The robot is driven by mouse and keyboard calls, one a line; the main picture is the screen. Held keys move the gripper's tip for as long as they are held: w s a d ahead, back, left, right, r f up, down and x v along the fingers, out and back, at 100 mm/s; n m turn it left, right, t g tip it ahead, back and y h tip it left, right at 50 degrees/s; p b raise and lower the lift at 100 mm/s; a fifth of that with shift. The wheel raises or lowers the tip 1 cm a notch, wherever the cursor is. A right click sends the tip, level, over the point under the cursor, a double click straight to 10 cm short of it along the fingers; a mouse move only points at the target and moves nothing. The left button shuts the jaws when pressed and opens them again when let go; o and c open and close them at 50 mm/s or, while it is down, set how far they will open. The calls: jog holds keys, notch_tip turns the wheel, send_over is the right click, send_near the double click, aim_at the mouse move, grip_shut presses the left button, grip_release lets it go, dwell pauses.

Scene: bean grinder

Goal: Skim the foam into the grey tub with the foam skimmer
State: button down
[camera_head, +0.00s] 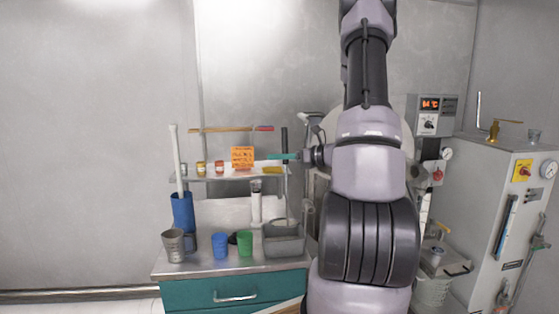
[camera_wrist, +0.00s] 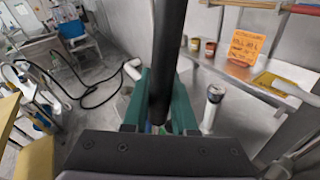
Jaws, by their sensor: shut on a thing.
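My gripper (camera_head: 284,156) is shut on the upright black handle of the foam skimmer (camera_head: 284,138), in front of the wall shelf. In the wrist view the dark handle (camera_wrist: 168,50) stands between the green fingers of my gripper (camera_wrist: 160,98). A thin shaft runs down from the handle towards the grey tub (camera_head: 284,246) on the steel counter. The skimmer's lower end is hidden in or behind the tub; I cannot tell which. No foam can be made out in either view.
A blue cup (camera_head: 220,245), a green cup (camera_head: 244,243) and a metal cup (camera_head: 173,246) stand left of the tub. A tall blue container (camera_head: 183,213) stands behind them. The shelf (camera_head: 215,177) holds small jars and an orange sign (camera_head: 242,157). A grey machine (camera_head: 497,220) stands right.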

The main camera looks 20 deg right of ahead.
jog(key=w+d+f+m+g, duration=0.2)
jog(key=w, duration=0.6)
jog(key=w+d+f+m+g, duration=0.2)
jog(key=w+m, duration=0.1)
jog(key=w, duration=0.5)
jog(key=shift+w+d+f+h, duration=0.15)
jog(key=shift+d+f+h, duration=0.2)
jog(key=shift+f+h, duration=0.05)
dwell(1.7)
